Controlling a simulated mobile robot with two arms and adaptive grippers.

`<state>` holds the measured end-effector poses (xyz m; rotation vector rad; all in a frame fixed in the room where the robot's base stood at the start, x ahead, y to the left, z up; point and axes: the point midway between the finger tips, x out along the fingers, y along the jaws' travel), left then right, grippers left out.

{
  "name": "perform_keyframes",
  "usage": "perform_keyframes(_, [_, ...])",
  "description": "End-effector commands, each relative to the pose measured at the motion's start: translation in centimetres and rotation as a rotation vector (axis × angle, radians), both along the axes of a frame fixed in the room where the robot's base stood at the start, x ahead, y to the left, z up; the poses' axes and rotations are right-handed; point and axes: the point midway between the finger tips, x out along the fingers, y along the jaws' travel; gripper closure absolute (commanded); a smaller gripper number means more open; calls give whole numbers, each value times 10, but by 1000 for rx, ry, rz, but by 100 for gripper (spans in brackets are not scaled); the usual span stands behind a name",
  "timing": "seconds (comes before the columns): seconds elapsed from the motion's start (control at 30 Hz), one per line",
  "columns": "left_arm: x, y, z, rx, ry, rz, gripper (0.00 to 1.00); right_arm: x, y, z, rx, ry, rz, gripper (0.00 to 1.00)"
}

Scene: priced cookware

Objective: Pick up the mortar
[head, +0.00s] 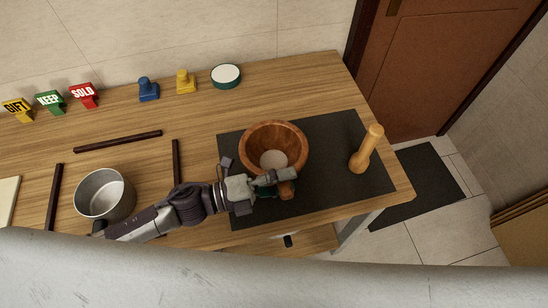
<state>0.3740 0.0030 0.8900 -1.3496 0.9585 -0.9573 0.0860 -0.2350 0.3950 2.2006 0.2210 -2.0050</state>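The mortar (260,133) is a brown wooden bowl with a pale patch inside its bottom. It stands on a dark mat (332,190) on the wooden table. My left gripper (280,180) is at the near side of the mortar and overlaps its lower front in the head view. I cannot tell whether its fingers touch or grip the mortar. A small brown piece and a dark green piece show just below the fingers; what they belong to is unclear. My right gripper is not in view.
A wooden pestle (367,149) stands on the mat's right side. A metal pot (104,196) and dark strips (118,141) lie left. Gift, keep and sold stamps (84,95), blue (148,89) and yellow (186,82) stamps and a round green-and-white tin (226,76) line the back.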

Motion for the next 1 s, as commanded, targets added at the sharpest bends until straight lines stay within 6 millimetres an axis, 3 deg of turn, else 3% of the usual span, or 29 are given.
perform_keyframes(0.03, [0, 0, 0, -1, 0, 0, 58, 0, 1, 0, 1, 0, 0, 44])
perform_keyframes(0.3, [1, 1, -1, 2, 0, 2, 100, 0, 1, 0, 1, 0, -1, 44])
perform_keyframes(1.0, [2, 2, 6, 7, -4, 6, 100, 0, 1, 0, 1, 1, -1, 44])
